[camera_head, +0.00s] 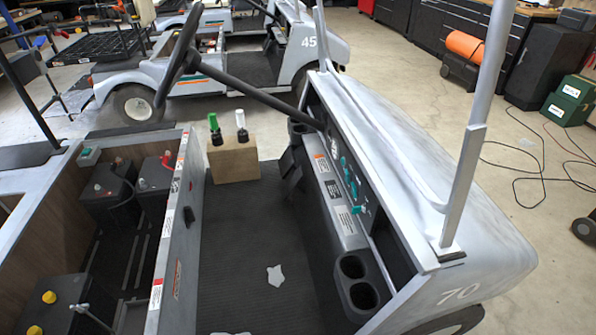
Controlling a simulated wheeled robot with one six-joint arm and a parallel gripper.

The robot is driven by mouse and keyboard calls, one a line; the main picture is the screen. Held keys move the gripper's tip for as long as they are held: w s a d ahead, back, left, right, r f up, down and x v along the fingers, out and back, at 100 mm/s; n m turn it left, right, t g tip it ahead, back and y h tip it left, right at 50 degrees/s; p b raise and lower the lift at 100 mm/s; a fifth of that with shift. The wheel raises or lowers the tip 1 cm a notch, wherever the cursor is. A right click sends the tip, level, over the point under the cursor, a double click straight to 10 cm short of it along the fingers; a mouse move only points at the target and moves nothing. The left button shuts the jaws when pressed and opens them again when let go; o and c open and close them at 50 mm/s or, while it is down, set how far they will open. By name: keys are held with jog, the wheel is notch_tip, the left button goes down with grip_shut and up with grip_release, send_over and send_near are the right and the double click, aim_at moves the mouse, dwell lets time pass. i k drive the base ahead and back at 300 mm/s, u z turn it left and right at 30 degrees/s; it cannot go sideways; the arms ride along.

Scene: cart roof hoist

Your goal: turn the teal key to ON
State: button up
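Several small teal parts (352,188) sit in a row on the dark dashboard panel of the near grey cart (345,215). They are too small to tell which one is the teal key, or whether it points to ON. White labels lie beside them on the panel. My gripper is not in view, and nothing visibly touches the teal parts.
A black steering wheel (178,62) and its column stand left of the dashboard. A cardboard box (233,160) with two bottles is on the cart floor. A roof post (470,150) rises at right. Batteries (52,303) fill the open left bay. Another cart (250,50) is behind.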

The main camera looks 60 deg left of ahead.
aim_at(356, 210)
jog(key=u, duration=0.75)
jog(key=i, duration=0.4)
jog(key=u, duration=1.15)
